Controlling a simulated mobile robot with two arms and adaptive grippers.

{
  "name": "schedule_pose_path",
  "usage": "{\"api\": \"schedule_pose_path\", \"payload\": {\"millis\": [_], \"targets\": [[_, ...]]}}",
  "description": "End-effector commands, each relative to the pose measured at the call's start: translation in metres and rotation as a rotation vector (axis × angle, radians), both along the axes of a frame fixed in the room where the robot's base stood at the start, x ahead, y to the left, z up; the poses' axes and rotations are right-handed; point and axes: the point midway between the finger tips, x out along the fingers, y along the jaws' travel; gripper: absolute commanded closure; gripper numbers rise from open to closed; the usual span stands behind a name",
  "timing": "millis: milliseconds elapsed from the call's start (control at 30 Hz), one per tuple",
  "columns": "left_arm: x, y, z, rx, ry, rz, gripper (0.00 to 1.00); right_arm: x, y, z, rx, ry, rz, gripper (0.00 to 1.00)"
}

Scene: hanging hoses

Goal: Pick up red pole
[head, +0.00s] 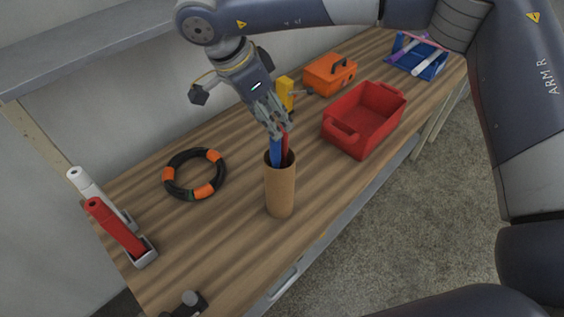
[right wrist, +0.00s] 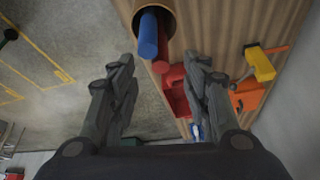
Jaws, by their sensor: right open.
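The red pole (head: 285,150) stands in a brown cylindrical holder (head: 280,192) on the wooden bench, beside a blue pole (head: 275,152). In the right wrist view the red pole (right wrist: 163,48) and the blue pole (right wrist: 148,36) stick out of the holder (right wrist: 168,12). My right gripper (head: 277,130) is just above the holder, at the upper ends of the poles. In the right wrist view its fingers (right wrist: 160,66) are spread apart, with the red pole's upper part in the gap between them. Whether a finger touches a pole is unclear. My left gripper is out of view.
A red bin (head: 362,118), an orange toolbox (head: 329,76) and a blue tray (head: 420,64) lie to the right. A black-and-orange ring (head: 195,174) lies left of the holder. A yellow-headed hammer (head: 285,94) lies behind.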

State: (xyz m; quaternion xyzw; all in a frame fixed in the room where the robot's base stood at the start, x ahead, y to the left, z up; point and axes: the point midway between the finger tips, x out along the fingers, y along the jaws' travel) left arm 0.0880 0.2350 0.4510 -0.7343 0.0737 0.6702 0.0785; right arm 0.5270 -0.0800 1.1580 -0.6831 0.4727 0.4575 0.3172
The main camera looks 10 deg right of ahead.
Motion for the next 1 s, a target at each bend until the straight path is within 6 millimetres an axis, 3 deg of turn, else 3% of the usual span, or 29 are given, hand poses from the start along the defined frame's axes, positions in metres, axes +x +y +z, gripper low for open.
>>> {"api": "schedule_pose_path", "payload": {"millis": [300,467,700,833,1000], "targets": [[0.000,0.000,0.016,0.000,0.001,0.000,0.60,0.006,-0.019,-0.039,-0.007,0.001,-0.002,0.56],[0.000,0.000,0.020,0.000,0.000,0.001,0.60,0.008,-0.022,-0.049,-0.005,0.001,-0.001,0.56],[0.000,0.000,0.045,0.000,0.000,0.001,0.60,0.014,-0.038,-0.071,-0.006,0.003,-0.001,0.56],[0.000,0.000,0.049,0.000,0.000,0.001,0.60,0.017,-0.043,-0.088,-0.004,0.002,-0.002,0.56],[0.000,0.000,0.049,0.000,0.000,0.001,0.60,0.018,-0.044,-0.094,-0.002,0.000,-0.001,0.56]]}}
